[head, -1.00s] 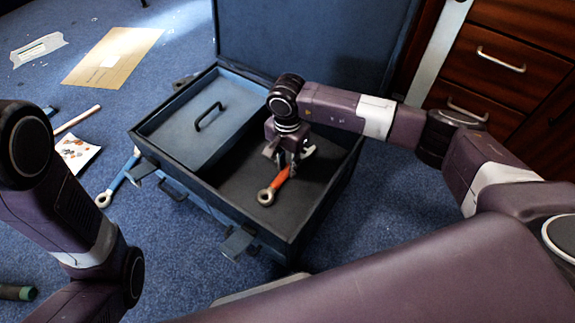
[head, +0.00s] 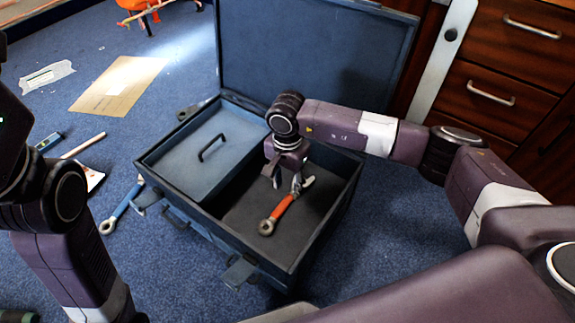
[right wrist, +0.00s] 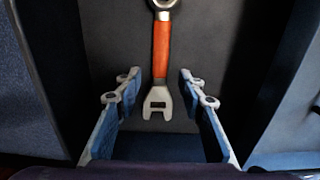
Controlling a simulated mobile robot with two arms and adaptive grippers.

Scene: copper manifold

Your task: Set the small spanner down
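The small spanner (head: 283,207), with an orange handle and metal ends, lies on the dark floor of the open compartment in the blue case (head: 325,218). Its ring end points toward the case's front. In the right wrist view the spanner (right wrist: 161,50) lies with its open jaw between and below the spread fingers. My right gripper (right wrist: 158,88) is open, with a gap on both sides of the spanner. In the head view the right gripper (head: 285,180) is low inside the case, above the jaw end. My left arm shows at the left, but its gripper is out of frame.
A closed inner lid (head: 190,152) with a handle covers the case's left part. The raised case lid (head: 310,60) stands behind. A blue-handled spanner (head: 122,208) lies on the carpet left of the case. Wooden drawers (head: 505,70) stand at the right.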

